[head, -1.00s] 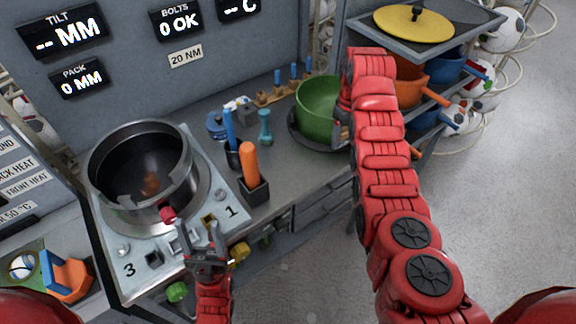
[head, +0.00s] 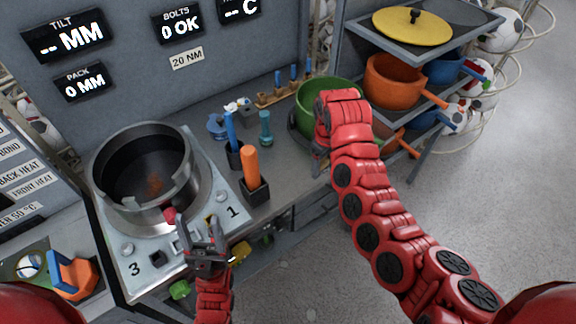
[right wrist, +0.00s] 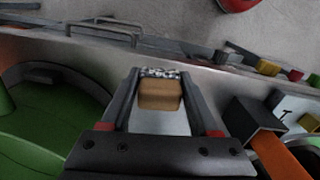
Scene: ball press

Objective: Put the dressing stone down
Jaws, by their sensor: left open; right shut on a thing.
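The dressing stone (right wrist: 159,94) is a tan block with a speckled grey end, seen between the fingers in the right wrist view. My right gripper (right wrist: 160,100) is shut on it. In the head view my right gripper (head: 317,168) points down at the bench's front edge, just in front of the green bowl (head: 312,97); the stone is not clear there. I cannot tell whether the stone touches the bench. My left gripper (head: 207,235) is open and empty, in front of the steel pot-like press (head: 107,187).
An orange-handled tool (head: 250,165) stands in a dark holder left of my right gripper; a blue-handled one (head: 230,128) is behind it. A teal dumbbell-shaped piece (head: 265,127) stands nearby. The grey bench (head: 290,178) is bare between holder and bowl. A pan shelf (head: 360,48) stands right.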

